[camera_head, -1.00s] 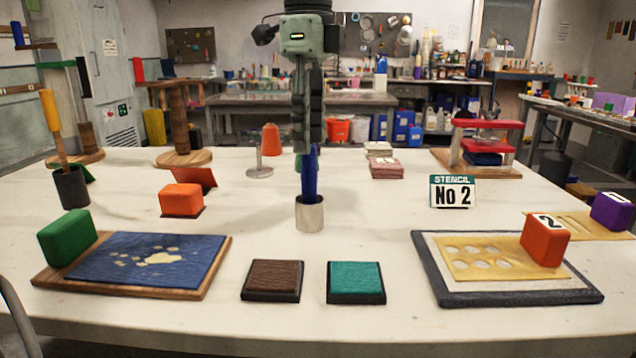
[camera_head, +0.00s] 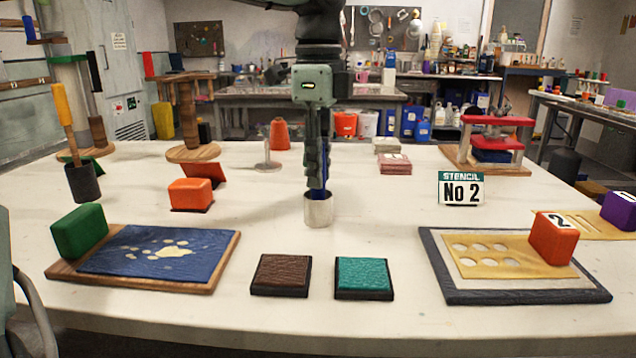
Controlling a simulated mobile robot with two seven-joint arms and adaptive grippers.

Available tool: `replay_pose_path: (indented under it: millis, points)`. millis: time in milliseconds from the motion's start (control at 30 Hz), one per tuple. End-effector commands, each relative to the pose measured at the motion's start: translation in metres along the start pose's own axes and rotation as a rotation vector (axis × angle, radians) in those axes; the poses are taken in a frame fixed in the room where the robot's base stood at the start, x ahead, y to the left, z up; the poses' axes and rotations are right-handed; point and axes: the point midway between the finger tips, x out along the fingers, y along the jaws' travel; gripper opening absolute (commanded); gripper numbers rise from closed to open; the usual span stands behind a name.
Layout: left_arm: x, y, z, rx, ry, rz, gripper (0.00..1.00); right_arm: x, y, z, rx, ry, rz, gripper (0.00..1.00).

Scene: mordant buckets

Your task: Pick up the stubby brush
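A blue handle (camera_head: 326,188), which seems to be the stubby brush, stands upright in a small metal cup (camera_head: 318,211) at the middle of the table. My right gripper is not in view.
A brown pad (camera_head: 281,274) and a teal pad (camera_head: 364,278) lie in front of the cup. A stencil sign (camera_head: 461,188) stands to the right. A dark cup (camera_head: 82,183) with a yellow-handled tool (camera_head: 63,105) stands at left. The table around the metal cup is clear.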

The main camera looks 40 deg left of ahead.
Motion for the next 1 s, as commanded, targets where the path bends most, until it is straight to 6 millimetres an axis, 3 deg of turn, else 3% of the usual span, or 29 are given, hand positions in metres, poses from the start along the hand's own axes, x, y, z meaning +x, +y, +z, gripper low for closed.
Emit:
replay_pose_path:
  millis: [133,467,800,1000]
  points:
    - [0.0,0.0,0.0,0.0,0.0,0.0,0.0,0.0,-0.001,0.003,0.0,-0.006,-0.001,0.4]
    - [-0.007,-0.001,0.0,0.0,-0.001,-0.002,0.0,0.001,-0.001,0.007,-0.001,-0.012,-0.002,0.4]
    - [-0.071,-0.001,0.0,-0.002,-0.002,-0.005,0.0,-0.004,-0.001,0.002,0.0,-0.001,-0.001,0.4]
    - [-0.096,-0.001,0.0,-0.001,-0.002,-0.001,0.0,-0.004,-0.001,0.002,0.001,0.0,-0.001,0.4]
